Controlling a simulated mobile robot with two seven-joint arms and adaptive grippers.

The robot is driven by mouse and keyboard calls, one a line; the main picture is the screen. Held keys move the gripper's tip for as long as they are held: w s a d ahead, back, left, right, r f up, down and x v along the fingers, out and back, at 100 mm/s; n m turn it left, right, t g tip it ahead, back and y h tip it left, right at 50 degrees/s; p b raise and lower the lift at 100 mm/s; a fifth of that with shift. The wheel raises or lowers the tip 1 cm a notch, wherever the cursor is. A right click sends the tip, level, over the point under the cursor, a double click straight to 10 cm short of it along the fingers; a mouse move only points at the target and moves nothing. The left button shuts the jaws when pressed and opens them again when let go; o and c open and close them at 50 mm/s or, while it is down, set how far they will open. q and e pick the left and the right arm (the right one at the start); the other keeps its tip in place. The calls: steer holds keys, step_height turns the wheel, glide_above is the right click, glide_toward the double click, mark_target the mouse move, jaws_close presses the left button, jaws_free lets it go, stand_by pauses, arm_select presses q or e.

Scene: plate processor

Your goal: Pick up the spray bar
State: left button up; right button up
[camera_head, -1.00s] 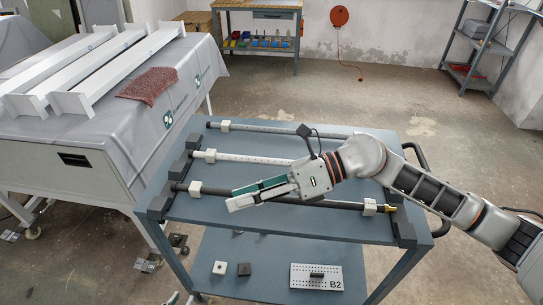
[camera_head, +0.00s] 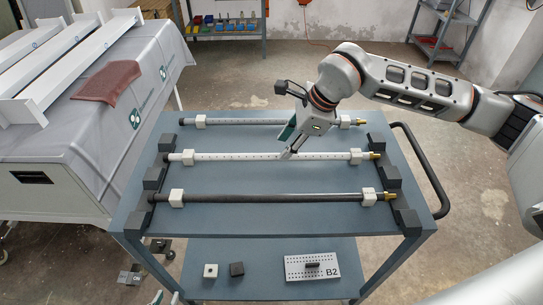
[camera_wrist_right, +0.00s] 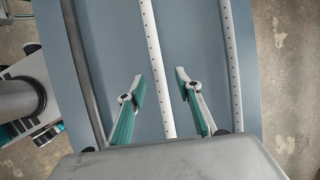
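Three spray bars lie across the blue cart, held by dark end blocks. The middle bar (camera_head: 225,157) is white with a brass end at its right. The far bar (camera_head: 240,122) is pale with a row of holes, and the near bar (camera_head: 270,197) is dark. My right gripper (camera_head: 288,153) points down at the middle bar. In the right wrist view its fingers (camera_wrist_right: 160,79) are open, one on each side of the middle bar (camera_wrist_right: 154,45); contact cannot be seen. Of my left gripper, only what seem to be fingertips (camera_head: 166,298) show at the bottom edge.
White blocks such as this one (camera_head: 176,198) sit on the bars near their ends. The cart (camera_head: 250,225) has a black handle (camera_head: 425,175) at right. A lower shelf holds a perforated plate marked B2 (camera_head: 300,268) and two small blocks. A draped table (camera_head: 90,135) stands at left.

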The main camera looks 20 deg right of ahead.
mark_target(272, 157)
steer(key=x, duration=0.4)
steer(key=shift+a+f, duration=0.1)
steer(key=shift+f, duration=0.3)
jaws_close()
steer(key=shift+r, duration=0.1)
